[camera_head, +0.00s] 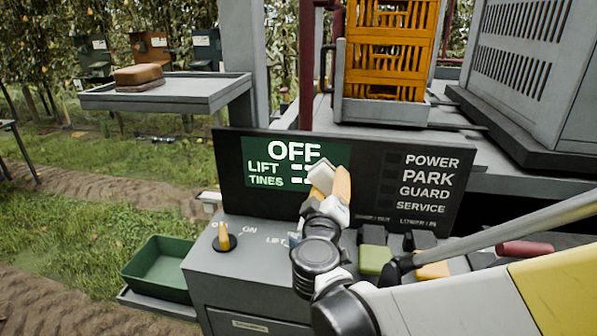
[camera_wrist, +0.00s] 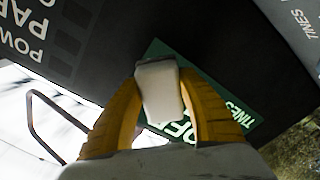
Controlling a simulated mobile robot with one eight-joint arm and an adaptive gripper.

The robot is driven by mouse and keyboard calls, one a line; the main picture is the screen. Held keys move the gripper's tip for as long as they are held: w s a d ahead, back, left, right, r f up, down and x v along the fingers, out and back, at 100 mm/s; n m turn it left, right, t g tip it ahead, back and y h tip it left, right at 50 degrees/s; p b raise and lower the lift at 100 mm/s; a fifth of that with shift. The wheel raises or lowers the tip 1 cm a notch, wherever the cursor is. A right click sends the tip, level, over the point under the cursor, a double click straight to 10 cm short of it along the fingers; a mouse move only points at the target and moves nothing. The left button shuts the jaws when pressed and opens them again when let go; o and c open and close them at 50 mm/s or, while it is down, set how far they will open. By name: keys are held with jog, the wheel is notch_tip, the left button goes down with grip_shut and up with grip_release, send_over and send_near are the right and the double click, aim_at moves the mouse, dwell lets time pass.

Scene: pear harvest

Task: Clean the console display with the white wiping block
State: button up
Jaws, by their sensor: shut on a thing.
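The console display (camera_head: 259,158) is a green lit screen on a black panel, reading OFF, LIFT and TINES. It also shows in the wrist view (camera_wrist: 222,102), partly hidden behind my gripper. My gripper (camera_head: 332,180) is in front of the display's right part. Its yellow fingers (camera_wrist: 162,95) are shut on the white wiping block (camera_wrist: 159,88). The block (camera_head: 321,177) shows in the head view at the display's lower right area. I cannot tell whether it touches the screen.
The console top below carries a yellow knob (camera_head: 224,238) and green and yellow buttons (camera_head: 374,260). A green tray (camera_head: 160,267) is at the lower left. A grey shelf (camera_head: 195,92) holds a brown block (camera_head: 138,75). An orange crate (camera_head: 392,45) stands behind the panel.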

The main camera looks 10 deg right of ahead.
aim_at(264, 172)
jog(key=shift+w+a+b, duration=0.25)
jog(key=shift+w+a, duration=0.65)
jog(key=shift+a, duration=1.65)
jog(key=shift+w+a+b, duration=0.3)
jog(key=shift+w+a, duration=0.65)
jog(key=shift+a, duration=1.55)
jog(key=shift+w+a+b, duration=0.25)
jog(key=shift+w+a, duration=0.65)
jog(key=shift+a, duration=1.65)
jog(key=v, duration=0.6)
jog(key=shift+s, duration=0.1)
jog(key=v, duration=0.2)
jog(key=shift+s+a, duration=0.15)
jog(key=shift+s, duration=0.25)
jog(key=shift+r+p, duration=0.15)
jog(key=shift+p, duration=0.25)
